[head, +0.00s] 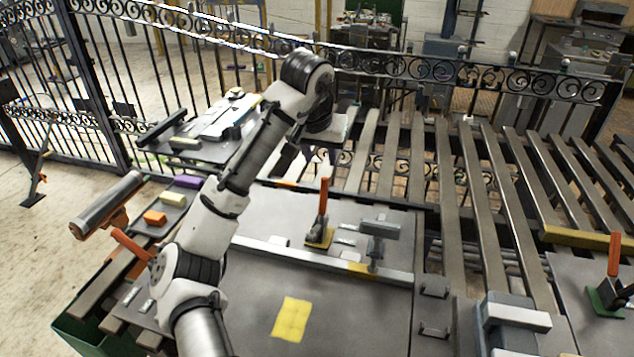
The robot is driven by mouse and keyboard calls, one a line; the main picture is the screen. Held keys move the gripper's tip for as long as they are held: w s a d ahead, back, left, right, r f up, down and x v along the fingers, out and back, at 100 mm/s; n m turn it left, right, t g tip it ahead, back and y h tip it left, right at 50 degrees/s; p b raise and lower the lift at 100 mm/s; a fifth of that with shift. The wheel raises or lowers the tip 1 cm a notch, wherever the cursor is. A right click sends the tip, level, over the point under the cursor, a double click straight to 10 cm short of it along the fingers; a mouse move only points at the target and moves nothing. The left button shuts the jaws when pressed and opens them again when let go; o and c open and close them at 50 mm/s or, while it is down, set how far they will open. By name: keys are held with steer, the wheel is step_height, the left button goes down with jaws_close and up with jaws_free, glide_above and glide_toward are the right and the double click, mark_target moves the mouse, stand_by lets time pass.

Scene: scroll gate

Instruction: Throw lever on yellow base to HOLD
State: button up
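The lever on the yellow base (319,237) stands on the grey bench plate right of my arm in the head view. Its red-orange handle (323,196) points nearly straight up. Small pale plates lie right of the base; I cannot read any HOLD mark on them. My gripper (292,160) is a dark shape beyond and above the lever, slightly to its left, apart from the handle. Its fingers are too small and dark to tell whether they are open or shut.
A green-based lever (605,301) stands at the far right. Another orange handle (131,245) is at left, its base hidden by my arm. A grey clamp-like post (379,240) rises right of the yellow base. A yellow sheet (292,319) lies on the near plate. An iron fence stands behind.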

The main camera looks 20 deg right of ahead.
mark_target(324, 179)
steer(key=p+x, duration=0.1)
steer(key=x, duration=1.1)
steer(key=shift+w+d+f, duration=0.1)
steer(key=shift+w+f, duration=0.05)
steer(key=shift+f, duration=0.05)
jaws_close()
